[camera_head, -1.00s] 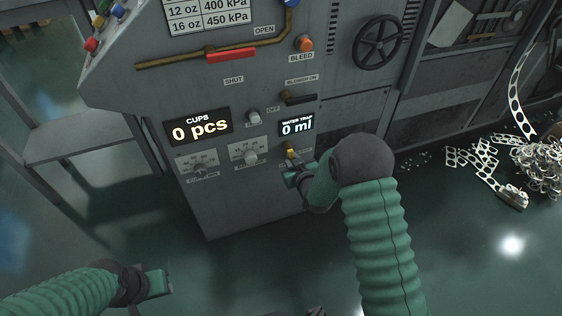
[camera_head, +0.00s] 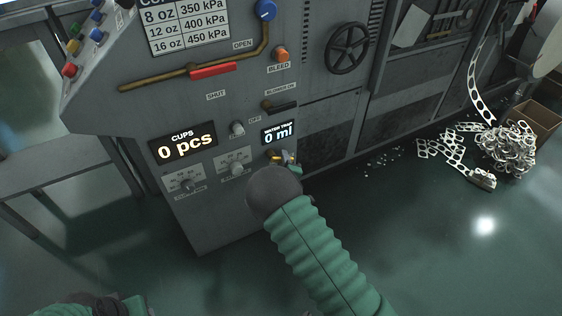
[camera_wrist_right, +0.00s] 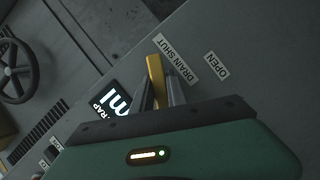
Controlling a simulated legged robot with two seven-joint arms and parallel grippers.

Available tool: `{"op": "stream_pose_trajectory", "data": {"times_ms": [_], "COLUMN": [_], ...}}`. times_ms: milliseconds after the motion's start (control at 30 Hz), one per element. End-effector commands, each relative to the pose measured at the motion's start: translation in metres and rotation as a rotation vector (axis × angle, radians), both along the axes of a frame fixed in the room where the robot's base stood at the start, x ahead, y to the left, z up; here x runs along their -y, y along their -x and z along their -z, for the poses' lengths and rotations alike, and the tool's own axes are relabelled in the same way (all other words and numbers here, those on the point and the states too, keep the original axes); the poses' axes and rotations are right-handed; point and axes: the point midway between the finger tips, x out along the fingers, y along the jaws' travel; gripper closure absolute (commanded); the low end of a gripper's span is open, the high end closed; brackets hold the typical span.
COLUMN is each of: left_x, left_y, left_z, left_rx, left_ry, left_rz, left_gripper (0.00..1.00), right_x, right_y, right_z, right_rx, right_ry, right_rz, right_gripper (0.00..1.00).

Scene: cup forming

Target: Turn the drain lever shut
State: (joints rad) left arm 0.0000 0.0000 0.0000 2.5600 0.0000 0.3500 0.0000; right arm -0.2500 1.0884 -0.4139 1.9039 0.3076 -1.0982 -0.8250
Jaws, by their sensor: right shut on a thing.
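The yellow drain lever (camera_wrist_right: 155,80) stands between the two grey fingers of my right gripper (camera_wrist_right: 160,92) in the right wrist view. The fingers are shut on it. The lever's free end lies beside the DRAIN SHUT label (camera_wrist_right: 175,60); the OPEN label (camera_wrist_right: 216,65) is farther right. In the head view the lever (camera_head: 275,155) shows as a small yellow piece below the water trap display (camera_head: 279,134), which reads 0 ml. My right gripper (camera_head: 287,157) is there, partly hidden by my wrist. My left gripper (camera_head: 137,304) is cut off at the bottom edge.
A black blower lever (camera_head: 284,107), a small knob (camera_head: 237,129) and two dials sit close around on the grey panel. A red-handled lever (camera_head: 212,71) and brass pipe are above. The floor in front is open.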

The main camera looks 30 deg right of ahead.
Motion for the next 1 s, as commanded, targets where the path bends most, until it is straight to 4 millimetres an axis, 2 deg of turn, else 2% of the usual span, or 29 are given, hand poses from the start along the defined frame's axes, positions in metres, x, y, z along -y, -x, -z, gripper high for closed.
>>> {"op": "stream_pose_trajectory", "data": {"times_ms": [200, 500, 1000], "left_x": [0.0, 0.0, 0.0], "left_y": [0.0, 0.0, 0.0], "left_z": [-0.001, -0.001, 0.0], "left_rx": [0.0, 0.0, 0.0], "left_ry": [0.0, 0.0, 0.0], "left_rz": [0.0, 0.0, 0.0], "left_gripper": [0.64, 0.64, 0.64], "right_x": [-0.001, 0.0, 0.0], "right_y": [0.001, 0.001, 0.001], "right_z": [-0.002, -0.008, -0.011], "right_rx": [-0.001, 0.004, 0.006], "right_ry": [0.194, 0.394, 0.496], "right_rz": [-0.007, -0.009, -0.011], "right_gripper": [1.0, 1.0, 1.0]}}
